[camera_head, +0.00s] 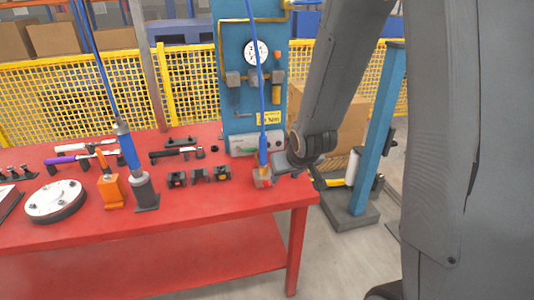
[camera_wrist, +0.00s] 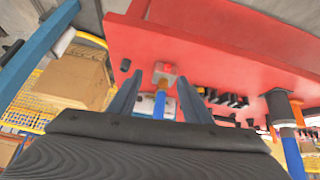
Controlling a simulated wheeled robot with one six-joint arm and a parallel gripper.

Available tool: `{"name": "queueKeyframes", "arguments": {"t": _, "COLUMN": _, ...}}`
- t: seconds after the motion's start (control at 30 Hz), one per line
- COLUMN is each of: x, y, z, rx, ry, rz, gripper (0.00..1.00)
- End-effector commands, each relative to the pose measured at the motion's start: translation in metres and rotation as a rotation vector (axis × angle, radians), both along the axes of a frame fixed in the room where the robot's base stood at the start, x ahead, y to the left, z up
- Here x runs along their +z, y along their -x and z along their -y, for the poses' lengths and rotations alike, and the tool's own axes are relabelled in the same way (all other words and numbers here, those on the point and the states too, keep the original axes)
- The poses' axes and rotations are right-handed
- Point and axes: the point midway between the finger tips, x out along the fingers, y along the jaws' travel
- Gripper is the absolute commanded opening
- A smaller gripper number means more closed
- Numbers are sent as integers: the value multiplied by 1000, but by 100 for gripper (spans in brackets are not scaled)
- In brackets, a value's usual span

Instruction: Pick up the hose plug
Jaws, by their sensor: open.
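The hose plug (camera_head: 263,171) is a small orange-yellow piece at the lower end of a blue hose (camera_head: 261,85). It stands upright at a small grey block (camera_head: 263,183) near the right end of the red table. My gripper (camera_head: 279,169) is beside it, with the arm reaching in from the right. In the wrist view, my gripper (camera_wrist: 160,80) is open, and the plug (camera_wrist: 161,84) shows between its two fingers with a gap on each side. The grey block (camera_wrist: 170,70) lies just beyond the fingertips. Whether the fingers reach fully around the plug is unclear.
The red table (camera_head: 215,205) holds black holders (camera_head: 198,176), an orange block (camera_head: 112,190), a blue-and-grey hanging tool (camera_head: 130,155) and a white disc (camera_head: 55,201) left of the plug. A blue gauge panel (camera_head: 235,60) stands behind. A blue post (camera_head: 377,130) stands to the right.

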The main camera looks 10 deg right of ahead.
Motion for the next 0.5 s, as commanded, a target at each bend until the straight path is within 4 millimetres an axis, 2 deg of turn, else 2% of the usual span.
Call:
{"name": "queueKeyframes", "arguments": {"t": 0.03, "x": -8, "y": -22, "z": 2, "rx": 16, "ry": -4, "rz": 71, "gripper": 45}}
{"name": "queueKeyframes", "arguments": {"t": 0.1, "x": -11, "y": -52, "z": 2, "rx": 44, "ry": -14, "rz": 187, "gripper": 45}}
{"name": "queueKeyframes", "arguments": {"t": 0.2, "x": -12, "y": -87, "z": -1, "rx": 83, "ry": -38, "rz": 352, "gripper": 45}}
{"name": "queueKeyframes", "arguments": {"t": 0.33, "x": -9, "y": -117, "z": -7, "rx": 129, "ry": -82, "rz": 549, "gripper": 45}}
{"name": "queueKeyframes", "arguments": {"t": 0.5, "x": -2, "y": -132, "z": -13, "rx": 168, "ry": -141, "rz": 746, "gripper": 45}}
